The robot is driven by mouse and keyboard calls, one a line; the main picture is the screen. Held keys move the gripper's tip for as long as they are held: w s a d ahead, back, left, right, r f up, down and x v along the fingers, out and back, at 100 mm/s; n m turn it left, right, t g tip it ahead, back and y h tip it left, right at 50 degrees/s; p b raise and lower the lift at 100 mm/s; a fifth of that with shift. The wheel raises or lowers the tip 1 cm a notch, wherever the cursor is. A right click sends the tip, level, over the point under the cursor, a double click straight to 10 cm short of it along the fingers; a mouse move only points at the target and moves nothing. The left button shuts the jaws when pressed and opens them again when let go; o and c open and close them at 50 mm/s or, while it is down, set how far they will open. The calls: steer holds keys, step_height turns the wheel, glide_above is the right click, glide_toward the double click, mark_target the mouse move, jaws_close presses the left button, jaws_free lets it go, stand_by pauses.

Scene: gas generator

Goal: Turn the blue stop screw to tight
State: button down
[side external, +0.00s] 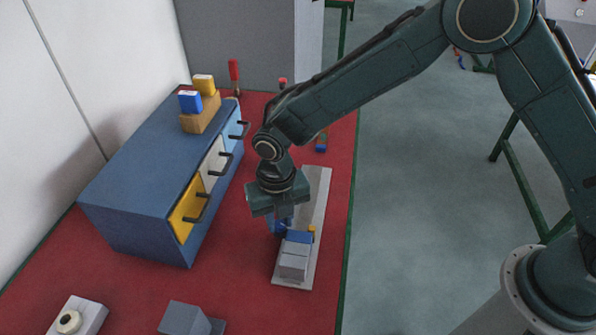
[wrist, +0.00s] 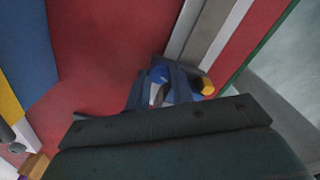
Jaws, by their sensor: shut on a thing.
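The gas generator is a grey base plate (side external: 318,195) carrying a grey block (side external: 293,264) with a blue part (side external: 299,237) on top. My gripper (side external: 281,218) points down at its left side, beside the blue part. In the wrist view my gripper (wrist: 158,88) has its fingers shut on the blue stop screw (wrist: 160,73). The blue screw shows between the fingers, with a pale patch below it. In the side view the fingers mostly cover the screw (side external: 274,227). How far the screw is turned cannot be told.
An orange-yellow knob (side external: 312,229) sits close to my gripper on the generator. A blue cabinet (side external: 150,160) with coloured drawers and protruding handles (side external: 197,195) stands to the left. Grey blocks (side external: 187,318) lie at the front. Red tabletop (side external: 250,280) is bare between cabinet and generator.

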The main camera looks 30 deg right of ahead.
mark_target(280, 223)
steer(key=shift+m, duration=1.1)
steer(key=c, duration=1.2)
jaws_free()
steer(key=shift+r, duration=0.15)
step_height(280, 223, up, 14)
steer(key=shift+f, duration=0.2)
